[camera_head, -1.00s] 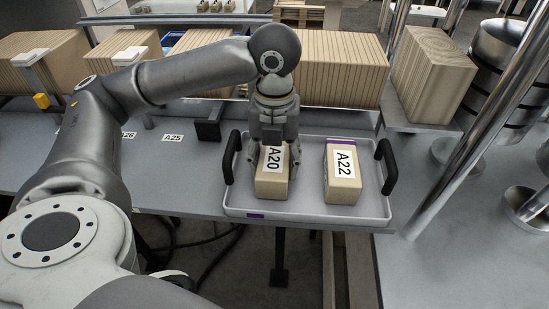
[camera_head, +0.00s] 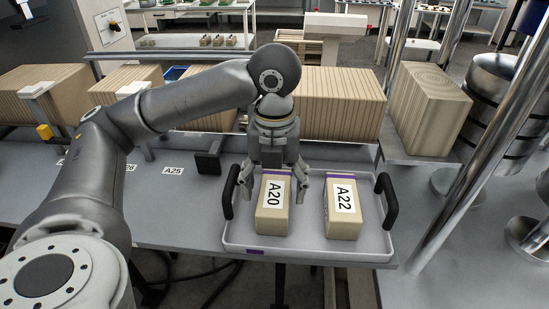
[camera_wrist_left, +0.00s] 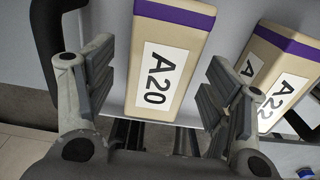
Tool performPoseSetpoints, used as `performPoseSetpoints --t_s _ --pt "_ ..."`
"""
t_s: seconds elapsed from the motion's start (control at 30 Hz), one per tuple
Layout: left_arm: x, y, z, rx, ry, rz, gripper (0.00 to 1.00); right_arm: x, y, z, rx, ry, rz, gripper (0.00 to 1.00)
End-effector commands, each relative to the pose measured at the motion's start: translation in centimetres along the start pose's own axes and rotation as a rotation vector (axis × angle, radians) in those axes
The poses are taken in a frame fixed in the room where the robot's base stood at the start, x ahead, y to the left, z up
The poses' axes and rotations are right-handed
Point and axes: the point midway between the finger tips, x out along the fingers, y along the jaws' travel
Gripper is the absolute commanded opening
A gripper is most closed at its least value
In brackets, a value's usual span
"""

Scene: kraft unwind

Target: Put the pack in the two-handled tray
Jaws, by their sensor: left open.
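The two-handled tray (camera_head: 290,246) is light grey with black handles and sits at the front edge of the grey table. Two tan packs with purple bands stand in it: the pack labelled A20 (camera_head: 272,222) on the left and the pack labelled A22 (camera_head: 343,228) on the right. My left gripper (camera_head: 273,192) is open above the far end of the A20 pack. In the left wrist view the A20 pack (camera_wrist_left: 168,100) lies between the spread fingers (camera_wrist_left: 155,95), with a gap on each side. The A22 pack (camera_wrist_left: 290,55) is right of them. My right gripper does not show.
Striped tan blocks (camera_head: 340,100) line the back of the table. A black bracket (camera_head: 208,160) stands left of the tray, beside an A25 label (camera_head: 173,171). Metal posts (camera_head: 470,150) and a banded cylinder (camera_head: 500,85) stand at the right.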

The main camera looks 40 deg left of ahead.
Motion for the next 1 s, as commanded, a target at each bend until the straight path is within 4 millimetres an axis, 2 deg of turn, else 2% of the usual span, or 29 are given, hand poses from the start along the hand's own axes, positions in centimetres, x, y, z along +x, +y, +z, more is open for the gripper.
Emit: performPoseSetpoints --t_s 0.03,0.13,0.4,0.6,1.0 --pt "-1.4 -0.1 0.1 0.002 -0.005 -0.005 0.75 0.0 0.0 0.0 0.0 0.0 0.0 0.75" --pt "-3.9 -0.1 0.0 0.002 -0.004 -0.005 0.75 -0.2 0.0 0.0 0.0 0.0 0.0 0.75" --pt "-7.6 0.0 0.1 0.0 -0.003 -0.001 0.75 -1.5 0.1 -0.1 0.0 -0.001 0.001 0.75" --pt "-9.1 0.0 0.0 0.001 -0.002 -0.001 0.75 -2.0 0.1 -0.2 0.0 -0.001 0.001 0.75" --pt "-9.4 0.0 0.0 0.002 0.001 0.0 0.75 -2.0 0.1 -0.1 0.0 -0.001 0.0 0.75"
